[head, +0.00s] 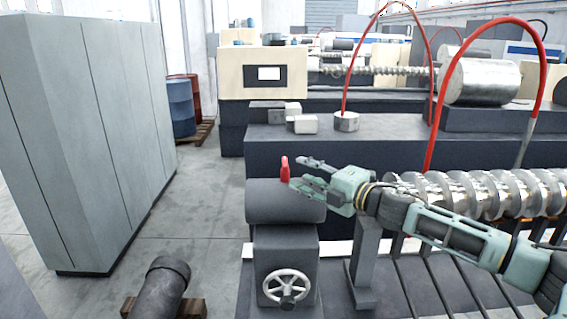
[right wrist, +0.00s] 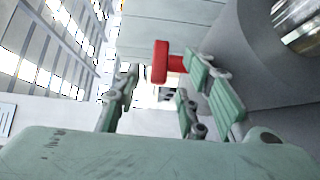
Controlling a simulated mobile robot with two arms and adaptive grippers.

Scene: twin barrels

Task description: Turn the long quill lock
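The quill lock is a short red lever (head: 285,168) standing upright on top of the dark grey tailstock (head: 262,203), left of centre in the head view. In the right wrist view the red lever (right wrist: 160,64) shows just past the fingertips, in the gap between them. My right gripper (head: 299,173) comes in from the right, just right of the lever and close to it. Its fingers (right wrist: 163,72) are spread apart with nothing gripped. Whether a finger touches the lever, I cannot tell. My left gripper is not in view.
A handwheel (head: 287,287) is on the tailstock's front. A large metal screw (head: 480,192) lies to the right, below red hoses (head: 431,140). A tall grey cabinet (head: 85,140) stands left, a dark cylinder (head: 163,290) on the floor.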

